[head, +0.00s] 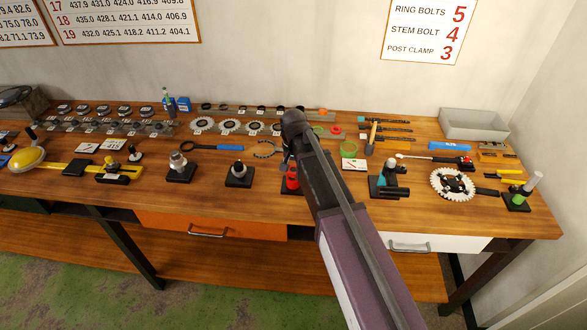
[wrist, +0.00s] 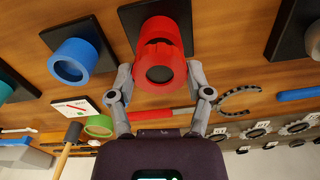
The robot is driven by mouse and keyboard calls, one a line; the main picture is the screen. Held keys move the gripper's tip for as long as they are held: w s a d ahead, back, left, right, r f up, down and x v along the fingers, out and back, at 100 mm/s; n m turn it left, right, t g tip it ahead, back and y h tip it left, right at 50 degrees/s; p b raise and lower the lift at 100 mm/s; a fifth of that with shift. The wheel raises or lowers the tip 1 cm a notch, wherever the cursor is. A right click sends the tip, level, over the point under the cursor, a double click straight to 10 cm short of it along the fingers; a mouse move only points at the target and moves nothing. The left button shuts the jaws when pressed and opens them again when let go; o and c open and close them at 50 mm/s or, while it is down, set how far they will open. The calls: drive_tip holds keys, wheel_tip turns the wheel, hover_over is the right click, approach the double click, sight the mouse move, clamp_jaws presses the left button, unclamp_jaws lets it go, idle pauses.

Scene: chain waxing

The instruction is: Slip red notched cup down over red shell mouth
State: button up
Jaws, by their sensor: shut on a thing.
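The red notched cup (wrist: 160,82) is between my gripper's two fingertips (wrist: 160,78) in the wrist view, and the gripper is shut on it. The cup is lined up with the red shell (wrist: 157,33), which stands on a black square base (wrist: 127,14). Cup and shell overlap in the picture and share one colour, so I cannot tell how far the cup sits over the shell mouth. In the head view the red shell (head: 291,182) shows beside my arm, which hides most of the gripper and the cup.
A blue ring-topped part (wrist: 75,62) stands to the left in the wrist view. A dark-topped fixture (head: 239,175) stands left of the shell in the head view. A toothed white disc (head: 453,185) lies to the right. Bare tabletop (head: 240,205) shows along the front edge.

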sight(294, 168)
drive_tip(key=shift+f+b, duration=0.45)
drive_tip(key=shift+f, duration=0.05)
idle(0.5)
drive_tip(key=o, duration=1.1)
drive_tip(key=shift+o, duration=0.2)
drive_tip(key=shift+r, duration=0.15)
wheel_tip(294, 168, up, 6)
drive_tip(key=p, duration=0.5)
drive_tip(key=shift+f+p, duration=0.25)
drive_tip(key=shift+p, duration=0.15)
drive_tip(key=shift+w+r, duration=0.1)
drive_tip(key=shift+w, duration=0.1)
drive_tip(key=w+f+n+b, duration=0.1)
drive_tip(key=w, duration=0.8)
drive_tip(key=shift+w, duration=0.4)
drive_tip(key=shift+f, duration=0.1)
